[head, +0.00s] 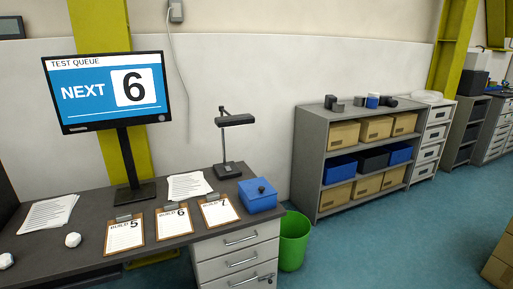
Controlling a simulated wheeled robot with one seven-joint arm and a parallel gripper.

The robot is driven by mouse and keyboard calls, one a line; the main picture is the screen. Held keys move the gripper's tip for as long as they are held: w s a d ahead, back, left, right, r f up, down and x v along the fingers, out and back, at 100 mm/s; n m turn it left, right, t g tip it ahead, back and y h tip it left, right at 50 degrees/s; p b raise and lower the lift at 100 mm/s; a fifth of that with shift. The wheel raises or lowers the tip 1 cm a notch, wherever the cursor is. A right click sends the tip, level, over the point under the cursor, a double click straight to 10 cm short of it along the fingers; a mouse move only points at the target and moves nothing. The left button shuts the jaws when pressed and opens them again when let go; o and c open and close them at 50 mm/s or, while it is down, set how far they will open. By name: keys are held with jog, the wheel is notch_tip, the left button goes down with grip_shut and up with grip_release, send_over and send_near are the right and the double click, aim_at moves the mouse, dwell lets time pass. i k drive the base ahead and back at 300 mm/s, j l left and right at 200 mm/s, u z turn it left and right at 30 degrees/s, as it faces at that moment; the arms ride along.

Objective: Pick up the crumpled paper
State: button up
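Two small white crumpled paper balls lie on the dark desk (180,250) at the left. One crumpled paper (73,239) sits left of the nearest clipboard. The other crumpled paper (6,260) is at the left edge of the picture, partly cut off. Both rest apart from other things. My gripper is not in view.
Clipboards (173,222), paper sheets (47,214), a blue box (257,195), a lamp (229,168) and a monitor (110,92) reading "NEXT 6" stand on the desk. A green bin (294,240) is beside its drawers. Open blue floor lies right.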

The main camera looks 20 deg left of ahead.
aim_at(73, 239)
jog(key=i+u, duration=0.15)
jog(key=u, duration=0.35)
jog(key=i+u, duration=0.2)
jog(key=u, duration=0.3)
jog(key=i+u, duration=0.2)
jog(key=u, duration=0.25)
jog(key=i+l+u, duration=0.1)
jog(key=u, duration=0.4)
jog(key=i+l+u, duration=0.1)
jog(key=i+u, duration=0.2)
jog(key=u, duration=0.15)
jog(key=i+l+u, duration=0.2)
jog(key=u, duration=0.25)
jog(key=i+l+u, duration=0.55)
jog(key=u, duration=0.3)
jog(key=l, duration=0.1)
